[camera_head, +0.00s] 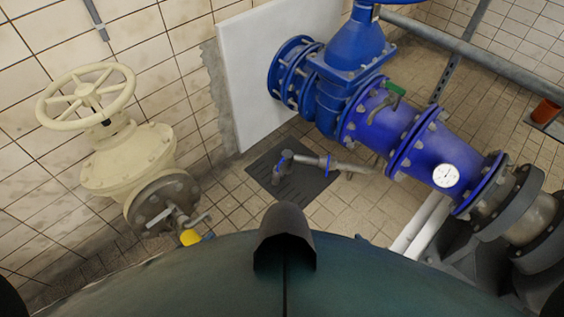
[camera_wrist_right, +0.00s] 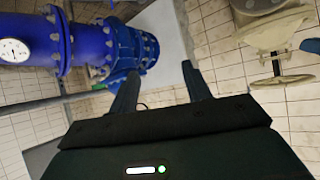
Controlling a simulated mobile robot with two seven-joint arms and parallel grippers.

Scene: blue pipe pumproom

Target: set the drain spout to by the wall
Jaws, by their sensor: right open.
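The drain spout (camera_head: 283,165) is a small blue-and-grey bent piece low over the floor in the head view. It sits at the end of a thin grey pipe (camera_head: 350,168) coming from beneath the big blue pipe. A dark floor grate (camera_head: 302,186) lies under it. I cannot make out the spout in that view. Neither gripper shows in the head view.
The big blue pipe (camera_head: 425,150) with a gauge (camera_head: 446,175) and green-handled valve (camera_head: 394,90) runs along the right. A cream handwheel valve (camera_head: 130,158) stands at the left tiled wall. A white panel (camera_head: 262,75) is behind the grate. Bare tiles lie around the grate.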

